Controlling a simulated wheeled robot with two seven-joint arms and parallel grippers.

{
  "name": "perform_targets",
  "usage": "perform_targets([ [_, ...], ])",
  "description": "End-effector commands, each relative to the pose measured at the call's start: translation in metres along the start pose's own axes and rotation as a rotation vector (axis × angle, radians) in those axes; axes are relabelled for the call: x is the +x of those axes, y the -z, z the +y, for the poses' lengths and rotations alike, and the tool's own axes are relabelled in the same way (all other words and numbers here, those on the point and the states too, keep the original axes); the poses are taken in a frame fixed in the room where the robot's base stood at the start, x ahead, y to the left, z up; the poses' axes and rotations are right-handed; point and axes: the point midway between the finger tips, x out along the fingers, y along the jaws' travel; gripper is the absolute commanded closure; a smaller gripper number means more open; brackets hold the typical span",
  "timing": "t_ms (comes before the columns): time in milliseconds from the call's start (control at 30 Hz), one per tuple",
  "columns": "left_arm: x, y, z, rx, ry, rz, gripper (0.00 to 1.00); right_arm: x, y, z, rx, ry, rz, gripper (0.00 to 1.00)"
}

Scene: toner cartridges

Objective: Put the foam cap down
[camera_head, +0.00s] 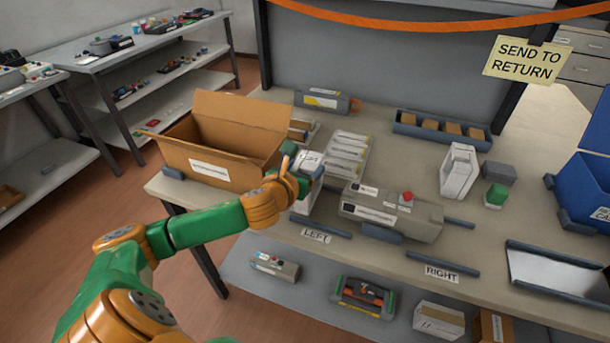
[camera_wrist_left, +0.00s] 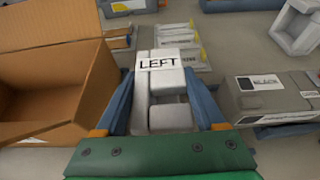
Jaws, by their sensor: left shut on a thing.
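The foam cap (camera_wrist_left: 159,80), a white block marked LEFT, sits between the two blue fingers of my left gripper (camera_wrist_left: 167,102) in the wrist view. In the head view my left gripper (camera_head: 303,180) is shut on this cap (camera_head: 308,163), between the open cardboard box and the grey toner cartridge. The fingers and wrist hide part of the cap, and I cannot tell whether it touches the table. A second white foam cap (camera_head: 459,171) with a hollow middle stands upright on the table to the right. My right gripper is not in view.
The open cardboard box (camera_head: 191,153) is left of the gripper. The grey cartridge (camera_head: 415,219) lies to its right, behind the LEFT label (camera_head: 316,236). Flat white packs (camera_head: 349,146) lie behind. A blue-grey tray (camera_head: 402,130) and blue bin (camera_head: 588,183) stand farther right.

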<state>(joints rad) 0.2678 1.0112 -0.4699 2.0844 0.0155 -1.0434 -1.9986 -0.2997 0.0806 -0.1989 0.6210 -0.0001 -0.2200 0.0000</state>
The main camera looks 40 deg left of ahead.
Motion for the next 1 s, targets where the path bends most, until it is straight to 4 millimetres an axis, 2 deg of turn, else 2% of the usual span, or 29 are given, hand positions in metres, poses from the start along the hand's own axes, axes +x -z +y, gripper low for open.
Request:
perform_targets([
  [33,0.004,0.010,0.000,-0.002,0.000,0.003,0.81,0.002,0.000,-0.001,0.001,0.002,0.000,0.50],
  [100,0.006,0.014,0.000,0.000,-0.001,0.001,0.81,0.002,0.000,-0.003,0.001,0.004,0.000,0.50],
  [433,0.007,0.017,-0.001,0.001,0.000,-0.001,0.81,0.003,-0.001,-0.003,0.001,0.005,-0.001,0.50],
  [467,0.007,0.016,-0.001,0.001,0.000,-0.001,0.23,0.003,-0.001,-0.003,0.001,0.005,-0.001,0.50],
  [533,0.006,0.016,-0.001,0.000,0.000,-0.001,0.04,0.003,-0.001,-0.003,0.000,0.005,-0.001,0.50],
  [567,0.006,0.016,-0.001,0.000,0.000,-0.001,0.00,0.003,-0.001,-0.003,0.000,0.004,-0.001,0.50],
  [833,0.004,0.012,-0.001,0.000,0.000,-0.002,0.00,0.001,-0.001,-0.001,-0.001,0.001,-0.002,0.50],
  [933,-0.010,0.013,-0.001,0.004,0.000,0.000,0.00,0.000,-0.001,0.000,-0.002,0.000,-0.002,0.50],
  [1000,-0.026,0.013,-0.002,0.007,0.004,0.001,0.00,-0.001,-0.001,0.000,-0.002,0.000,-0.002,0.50],
])
